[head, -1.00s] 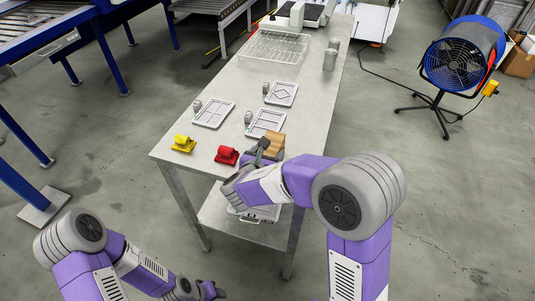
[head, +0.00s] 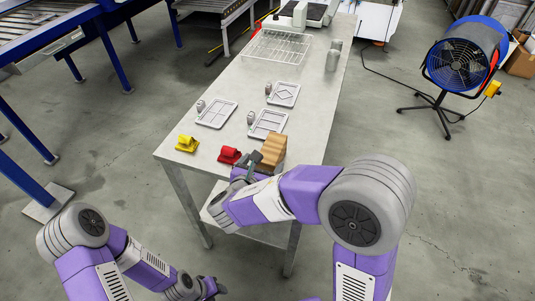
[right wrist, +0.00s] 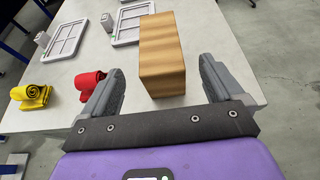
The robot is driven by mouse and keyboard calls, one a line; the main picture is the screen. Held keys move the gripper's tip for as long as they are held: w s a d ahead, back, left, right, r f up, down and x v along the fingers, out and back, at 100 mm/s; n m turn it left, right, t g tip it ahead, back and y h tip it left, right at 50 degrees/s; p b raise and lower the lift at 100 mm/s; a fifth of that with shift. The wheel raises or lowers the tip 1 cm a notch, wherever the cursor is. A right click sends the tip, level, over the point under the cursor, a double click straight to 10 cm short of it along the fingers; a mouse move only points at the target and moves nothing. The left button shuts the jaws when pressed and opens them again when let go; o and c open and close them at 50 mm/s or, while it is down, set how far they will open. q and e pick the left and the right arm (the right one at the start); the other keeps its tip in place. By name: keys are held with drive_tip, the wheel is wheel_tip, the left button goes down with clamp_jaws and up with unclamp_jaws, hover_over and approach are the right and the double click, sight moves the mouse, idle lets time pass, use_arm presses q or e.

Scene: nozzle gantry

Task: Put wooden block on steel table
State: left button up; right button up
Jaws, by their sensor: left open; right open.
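The wooden block (head: 272,150) stands upright on the steel table (head: 213,172) near its front right edge. In the right wrist view the block (right wrist: 161,55) rises between and just beyond the two spread fingers of my right gripper (right wrist: 155,95), with gaps at both sides. In the head view my right gripper (head: 250,162) is low at the table's front edge, by the block, open and holding nothing. My left gripper (head: 216,288) is low at the bottom of the head view, away from the table, open and empty.
A red cloth-like item (head: 229,155) and a yellow one (head: 187,144) lie left of the block. Several framed trays (head: 267,123) with small grey items lie behind. A fan (head: 462,60) stands right.

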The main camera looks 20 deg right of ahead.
drive_tip(key=v, duration=0.5)
drive_tip(key=s+d+f+m+g+y, duration=0.1)
drive_tip(key=s+d+f+m+g, duration=0.2)
drive_tip(key=f, duration=0.5)
drive_tip(key=s+f+m+g+y, duration=0.15)
drive_tip(key=s+f+g, duration=0.3)
drive_tip(key=f, duration=0.45)
drive_tip(key=s+a+f+m+g+y, duration=0.25)
drive_tip(key=s+f+m+y, duration=0.2)
drive_tip(key=f+m, duration=0.25)
drive_tip(key=s+a+f+m+g+y, duration=0.2)
drive_tip(key=s+f+m+g+y, duration=0.15)
drive_tip(key=s+f+m, duration=0.35)
wheel_tip(320, 180, down, 5)
drive_tip(key=w+d+m+t+y, duration=0.1)
drive_tip(key=w+d+m+t, duration=0.1)
drive_tip(key=m, duration=1.1)
drive_tip(key=shift+w+t+p, duration=0.25)
drive_tip(key=shift+t+p, duration=0.15)
drive_tip(key=shift+t, duration=0.05)
drive_tip(key=shift+d+f+m, duration=0.1)
drive_tip(key=shift+d+m, duration=0.05)
drive_tip(key=shift+m, duration=0.1)
